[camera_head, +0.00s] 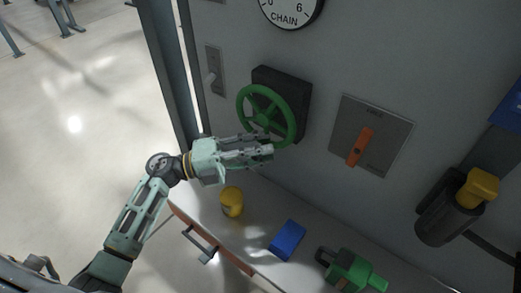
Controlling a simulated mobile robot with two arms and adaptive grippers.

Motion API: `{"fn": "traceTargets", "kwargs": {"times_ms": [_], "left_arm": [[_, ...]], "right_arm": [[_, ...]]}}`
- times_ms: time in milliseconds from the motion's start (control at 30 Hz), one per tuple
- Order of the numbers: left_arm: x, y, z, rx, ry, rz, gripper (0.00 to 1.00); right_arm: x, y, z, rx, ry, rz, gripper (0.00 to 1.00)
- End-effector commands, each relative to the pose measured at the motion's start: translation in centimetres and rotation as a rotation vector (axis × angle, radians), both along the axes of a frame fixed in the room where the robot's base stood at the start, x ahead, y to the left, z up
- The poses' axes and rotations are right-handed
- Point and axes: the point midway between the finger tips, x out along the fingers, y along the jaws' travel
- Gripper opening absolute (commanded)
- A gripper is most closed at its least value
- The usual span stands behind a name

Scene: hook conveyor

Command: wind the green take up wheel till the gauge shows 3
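The green take-up wheel (243,106) is mounted on a dark square block on the grey panel, with its spokes and hub visible. My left gripper (268,152) is at the wheel's lower rim, its fingers pointing right. It overlaps the bottom of the rim in the picture; I cannot tell whether it touches it. The fingers lie close together, and whether they are shut is unclear. The round white gauge (290,10) marked CHAIN is cut off by the top edge. My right gripper is out of view.
A lever switch (213,76) is left of the wheel, and an orange handle (360,147) on a plate is right. On the shelf below are a yellow can (232,202), a blue block (288,239) and a green tool (350,270). A black holder (445,217) holds something yellow.

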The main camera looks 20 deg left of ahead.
Motion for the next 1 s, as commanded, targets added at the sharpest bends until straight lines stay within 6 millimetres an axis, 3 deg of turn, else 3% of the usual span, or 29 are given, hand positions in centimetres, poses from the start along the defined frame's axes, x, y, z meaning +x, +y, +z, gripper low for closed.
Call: {"fn": "traceTargets", "kwargs": {"times_ms": [333,1000], "left_arm": [[-0.03,0.03,-0.1,0.001,0.002,0.0,0.0],[-0.25,-0.37,-0.5,-0.045,0.028,-0.001,0.0]], "right_arm": [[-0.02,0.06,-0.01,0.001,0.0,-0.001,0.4],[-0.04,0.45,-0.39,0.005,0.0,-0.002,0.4]]}}
